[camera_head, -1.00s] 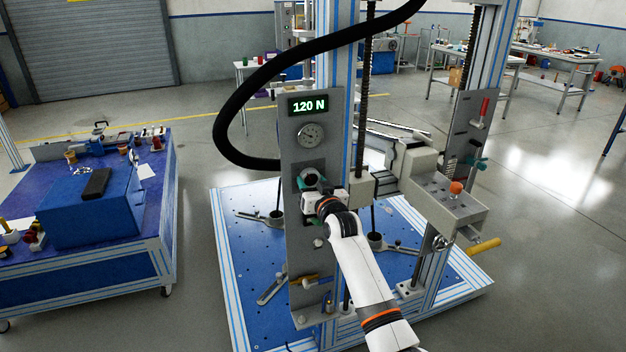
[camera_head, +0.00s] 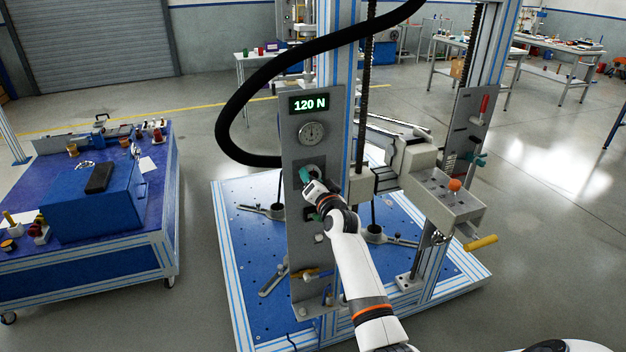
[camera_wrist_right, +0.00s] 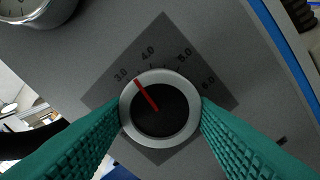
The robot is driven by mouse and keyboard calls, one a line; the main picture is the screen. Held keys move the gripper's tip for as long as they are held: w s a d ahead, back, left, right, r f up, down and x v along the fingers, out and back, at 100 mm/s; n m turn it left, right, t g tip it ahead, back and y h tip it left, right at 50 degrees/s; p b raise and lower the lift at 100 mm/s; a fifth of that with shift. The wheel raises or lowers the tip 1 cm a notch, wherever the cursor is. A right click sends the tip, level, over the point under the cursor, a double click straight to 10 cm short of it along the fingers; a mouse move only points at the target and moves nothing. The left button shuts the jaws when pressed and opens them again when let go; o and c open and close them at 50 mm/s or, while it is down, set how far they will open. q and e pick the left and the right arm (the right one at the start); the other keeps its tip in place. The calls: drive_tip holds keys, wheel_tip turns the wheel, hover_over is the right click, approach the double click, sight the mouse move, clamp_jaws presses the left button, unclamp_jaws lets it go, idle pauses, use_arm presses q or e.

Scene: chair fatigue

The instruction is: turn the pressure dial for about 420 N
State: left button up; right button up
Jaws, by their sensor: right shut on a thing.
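The pressure dial (camera_wrist_right: 172,120) is a round black knob with a silver rim and a red pointer. In the right wrist view its pointer lies between the 3.0 and 4.0 marks of a dark scale plate (camera_wrist_right: 205,75). My right gripper (camera_wrist_right: 161,115) is shut on the knob, one green ribbed finger on each side. In the head view my right gripper (camera_head: 306,176) is at the grey panel (camera_head: 302,225), below the round gauge, and hides most of the dial. The lit display (camera_head: 309,104) reads 120 N. My left gripper is not in view.
A round gauge (camera_head: 312,132) sits above the dial. A thick black hose (camera_head: 228,110) loops left of the panel. The rig's clamp block with an orange knob (camera_head: 454,185) stands to the right. A blue cart (camera_head: 160,225) is at left, with open floor between.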

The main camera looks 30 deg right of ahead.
drive_tip(key=shift+f, duration=0.1)
idle(0.3)
drive_tip(key=o, duration=1)
drive_tip(key=shift+s, duration=0.1)
drive_tip(key=b+v, duration=0.1)
drive_tip(key=v, duration=1)
drive_tip(key=shift+s, duration=0.4)
